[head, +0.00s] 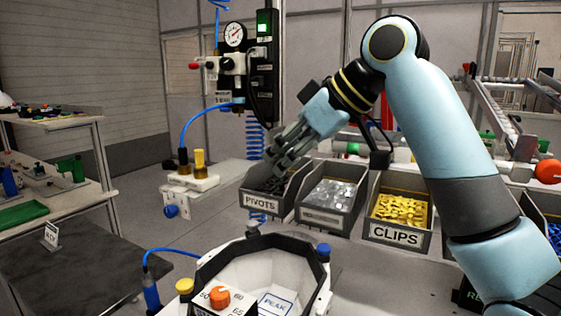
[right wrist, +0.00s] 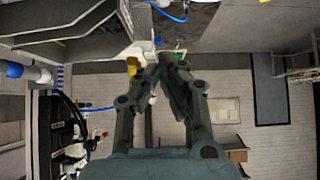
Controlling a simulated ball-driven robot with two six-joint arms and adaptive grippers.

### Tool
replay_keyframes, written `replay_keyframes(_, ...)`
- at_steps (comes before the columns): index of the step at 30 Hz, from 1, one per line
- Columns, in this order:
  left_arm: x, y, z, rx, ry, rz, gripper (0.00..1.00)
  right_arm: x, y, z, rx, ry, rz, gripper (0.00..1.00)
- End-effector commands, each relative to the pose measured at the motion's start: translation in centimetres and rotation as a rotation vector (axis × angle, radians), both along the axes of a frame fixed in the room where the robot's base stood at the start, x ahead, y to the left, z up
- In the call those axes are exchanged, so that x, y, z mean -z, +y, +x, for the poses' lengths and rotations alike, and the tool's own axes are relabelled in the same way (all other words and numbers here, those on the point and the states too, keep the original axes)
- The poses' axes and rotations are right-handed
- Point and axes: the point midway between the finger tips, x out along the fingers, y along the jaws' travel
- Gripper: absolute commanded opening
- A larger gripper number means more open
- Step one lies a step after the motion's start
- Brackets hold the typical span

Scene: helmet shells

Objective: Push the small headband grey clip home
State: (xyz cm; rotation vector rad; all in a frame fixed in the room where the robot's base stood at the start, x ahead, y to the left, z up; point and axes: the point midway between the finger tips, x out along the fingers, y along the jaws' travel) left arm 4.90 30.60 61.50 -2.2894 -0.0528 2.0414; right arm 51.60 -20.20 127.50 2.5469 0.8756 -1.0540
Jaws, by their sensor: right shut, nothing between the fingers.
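My right gripper (head: 277,160) is shut and empty, over the far edge of the bin labelled PIVOTS (head: 259,201) in the head view. Its fingertips (right wrist: 162,68) come together in the right wrist view. I cannot make out a headband or a single grey clip being held or seated in either view. Small silver-grey parts (head: 330,195) lie in the bin beside PIVOTS; I cannot read its label. My left gripper is not in view.
Yellow parts (head: 400,209) fill the CLIPS bin (head: 395,235). A pale many-sided fixture (head: 316,299) with an orange knob (head: 219,296) stands in front. A gauge panel (head: 236,62) with blue hoses rises behind. A dark bench (head: 70,262) is at left.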

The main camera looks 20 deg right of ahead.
Motion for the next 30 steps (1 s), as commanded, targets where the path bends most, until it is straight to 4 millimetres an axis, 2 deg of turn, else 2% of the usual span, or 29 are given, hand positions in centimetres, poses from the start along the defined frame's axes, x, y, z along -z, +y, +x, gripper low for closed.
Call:
replay_keyframes(3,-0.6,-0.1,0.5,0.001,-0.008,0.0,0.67,1.8,1.3,1.4,-0.003,0.006,0.006,0.0)
replay_keyframes(10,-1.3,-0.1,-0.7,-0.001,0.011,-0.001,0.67,5.1,3.4,4.1,-0.001,0.005,0.003,0.0)
replay_keyframes(16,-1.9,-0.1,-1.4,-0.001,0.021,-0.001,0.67,8.1,3.2,4.0,-0.001,0.004,0.0,0.0)
replay_keyframes(21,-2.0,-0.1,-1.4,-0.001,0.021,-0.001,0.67,9.1,3.2,4.0,0.0,0.001,-0.001,0.0)
replay_keyframes(30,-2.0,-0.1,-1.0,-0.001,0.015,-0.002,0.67,9.2,3.2,4.0,0.0,0.0,0.0,0.0)
